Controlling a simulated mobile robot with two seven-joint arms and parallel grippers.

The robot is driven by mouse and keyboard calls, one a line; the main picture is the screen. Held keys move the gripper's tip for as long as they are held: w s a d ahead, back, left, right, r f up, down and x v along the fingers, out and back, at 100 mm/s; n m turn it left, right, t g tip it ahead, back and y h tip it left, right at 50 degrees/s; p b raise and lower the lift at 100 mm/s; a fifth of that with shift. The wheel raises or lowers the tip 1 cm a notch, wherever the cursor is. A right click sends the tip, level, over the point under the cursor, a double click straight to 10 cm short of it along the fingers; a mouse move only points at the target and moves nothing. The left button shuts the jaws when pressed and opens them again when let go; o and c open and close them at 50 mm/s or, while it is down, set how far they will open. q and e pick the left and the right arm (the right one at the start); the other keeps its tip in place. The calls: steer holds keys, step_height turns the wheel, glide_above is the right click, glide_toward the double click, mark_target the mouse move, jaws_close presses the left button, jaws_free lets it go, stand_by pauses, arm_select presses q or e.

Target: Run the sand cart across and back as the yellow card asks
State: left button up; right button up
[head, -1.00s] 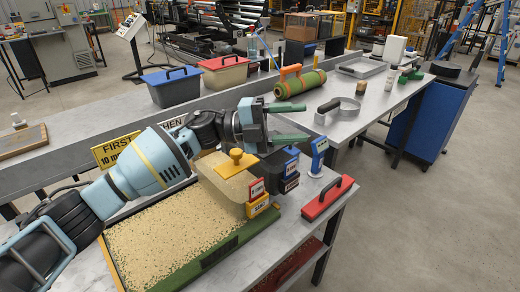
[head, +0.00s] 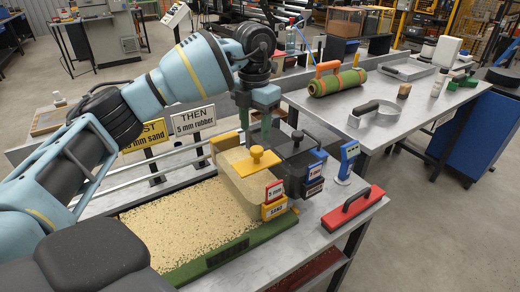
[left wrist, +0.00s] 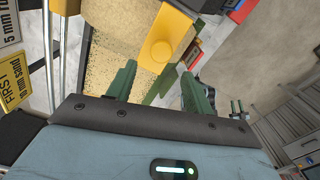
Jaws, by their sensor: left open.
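The sand cart (head: 238,187) stands at the right end of the sand-covered bed (head: 185,228). It is pale with sand, has a yellow knob (head: 257,155) on top, and carries a yellow SAND label and a red-edged tag showing 5 mm. My left gripper (head: 256,134) points down just above the knob, open and empty. In the left wrist view the knob (left wrist: 162,46) lies ahead between the spread green fingers, apart from them. The yellow card (head: 155,134) reads FIRST and 10 mm sand in the left wrist view; my arm partly hides it in the head view. My right gripper is out of view.
A dark cart (head: 297,150) stands right behind the sand cart. A card reading THEN 5 mm rubber (head: 193,121) stands behind the bed. A green roll (head: 338,82) lies on the far table.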

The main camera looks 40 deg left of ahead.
mark_target(255, 149)
arm_select(q)
steer(key=shift+f, duration=3.85)
jaws_close()
